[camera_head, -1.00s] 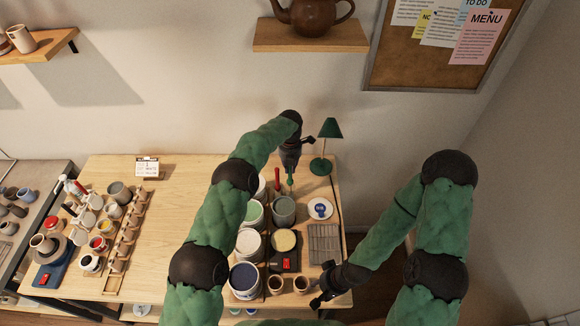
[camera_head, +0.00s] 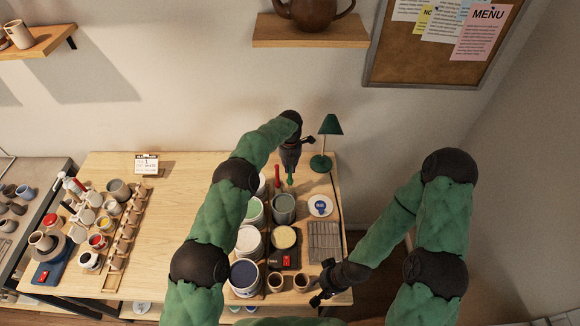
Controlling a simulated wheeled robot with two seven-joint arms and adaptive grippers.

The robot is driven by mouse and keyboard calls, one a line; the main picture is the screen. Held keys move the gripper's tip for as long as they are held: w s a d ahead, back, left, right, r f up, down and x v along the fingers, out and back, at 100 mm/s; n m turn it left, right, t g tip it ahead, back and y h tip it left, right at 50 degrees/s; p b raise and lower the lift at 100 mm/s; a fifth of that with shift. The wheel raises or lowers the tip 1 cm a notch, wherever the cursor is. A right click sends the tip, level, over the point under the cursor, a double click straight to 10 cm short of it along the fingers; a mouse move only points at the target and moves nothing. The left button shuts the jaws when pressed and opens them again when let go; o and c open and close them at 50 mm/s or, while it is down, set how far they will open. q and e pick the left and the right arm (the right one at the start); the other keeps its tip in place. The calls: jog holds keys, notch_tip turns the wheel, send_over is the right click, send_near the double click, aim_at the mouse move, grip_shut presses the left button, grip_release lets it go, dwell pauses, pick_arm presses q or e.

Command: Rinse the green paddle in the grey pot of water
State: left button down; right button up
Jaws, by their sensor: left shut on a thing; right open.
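The grey pot of water (camera_head: 284,209) stands on the table among other pots, near the lamp. My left gripper (camera_head: 290,169) is above and just behind the pot, pointing down. It is shut on the green paddle (camera_head: 290,180), whose visible part shows as a small green shape below the fingers. The paddle's lower end is at the pot's back rim in the picture; I cannot tell whether it is inside the pot. My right gripper (camera_head: 319,297) is open and empty at the front right edge of the table, beside two small cups.
A green lamp (camera_head: 326,145) stands close right of my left gripper. A red-handled tool (camera_head: 277,177) stands just left of the paddle. A blue-marked plate (camera_head: 320,206) and a grey ribbed tray (camera_head: 324,240) lie right of the pot. The table's middle (camera_head: 185,220) is clear.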

pick_arm(q)
jog(key=shift+f+b, duration=0.85)
jog(key=shift+f, duration=0.45)
pick_arm(e)
jog(key=shift+f, duration=0.8)
dwell(0.3)
pick_arm(q)
jog(key=c, duration=1.2)
grip_release()
notch_tip(320, 180, up, 12)
jog(key=shift+f, duration=0.1)
